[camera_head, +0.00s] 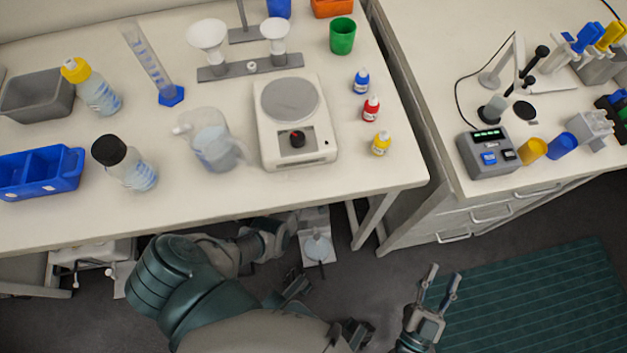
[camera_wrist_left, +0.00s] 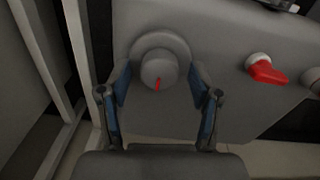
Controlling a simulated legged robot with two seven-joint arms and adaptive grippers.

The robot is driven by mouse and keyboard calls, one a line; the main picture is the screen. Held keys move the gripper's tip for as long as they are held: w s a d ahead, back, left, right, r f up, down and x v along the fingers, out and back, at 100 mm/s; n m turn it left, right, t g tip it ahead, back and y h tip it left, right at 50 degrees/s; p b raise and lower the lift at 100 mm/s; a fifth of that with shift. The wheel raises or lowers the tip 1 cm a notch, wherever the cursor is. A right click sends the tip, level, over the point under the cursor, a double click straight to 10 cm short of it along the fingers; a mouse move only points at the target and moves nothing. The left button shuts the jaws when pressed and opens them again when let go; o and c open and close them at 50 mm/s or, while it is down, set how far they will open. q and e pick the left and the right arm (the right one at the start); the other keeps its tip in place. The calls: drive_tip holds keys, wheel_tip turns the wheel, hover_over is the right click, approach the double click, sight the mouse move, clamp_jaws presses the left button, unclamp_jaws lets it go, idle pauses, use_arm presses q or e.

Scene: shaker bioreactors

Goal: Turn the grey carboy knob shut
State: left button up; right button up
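In the left wrist view, a round grey knob (camera_wrist_left: 158,68) with a red mark pointing down sits on a wider round base on a grey panel (camera_wrist_left: 200,35). My left gripper (camera_wrist_left: 161,75) is open, one finger on each side of the knob. Gaps show between both fingers and the knob, and I see no contact. In the head view my left arm reaches under the bench edge, and its fingers and the knob cannot be made out. My right gripper (camera_head: 445,276) is open and empty above the floor, beside the green mat.
A red lever (camera_wrist_left: 266,70) sticks out of the panel to the right of the knob. A pale frame post (camera_wrist_left: 75,40) stands to the left. The bench (camera_head: 230,205) carries bottles, a jug and a balance (camera_head: 297,150). The green mat (camera_head: 540,305) is clear.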

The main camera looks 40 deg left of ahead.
use_arm(q)
wheel_tip(320, 180, up, 12)
idle(0.8)
drive_tip(key=shift+s+a, duration=0.1)
drive_tip(key=shift+a, duration=0.05)
